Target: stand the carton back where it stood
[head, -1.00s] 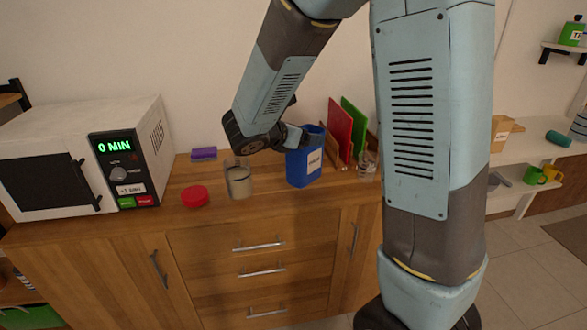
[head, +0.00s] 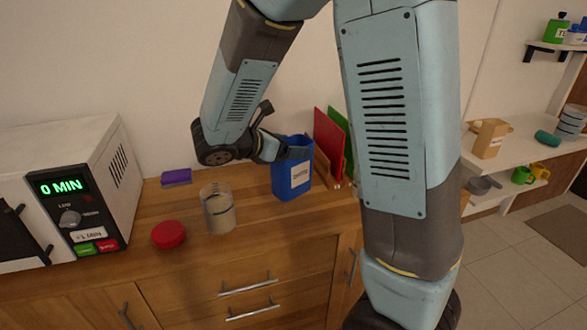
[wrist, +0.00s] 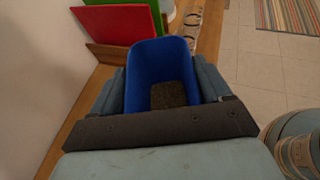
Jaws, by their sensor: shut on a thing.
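The blue carton (head: 290,185) is an open-topped container with a white label, upright at the back of the wooden counter (head: 275,238). My gripper (head: 288,153) is shut on its upper part from the left. In the wrist view the carton (wrist: 150,58) sits between the two fingers, with dark brown grainy contents inside. I cannot tell whether its base touches the counter or is slightly above it.
A jar with pale contents (head: 218,212) and a red lid (head: 168,235) are left of the carton. A purple sponge (head: 176,177) lies behind them; the microwave (head: 75,190) is far left. Red (head: 328,140) and green boards stand close right of the carton. My arm hides counter further right.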

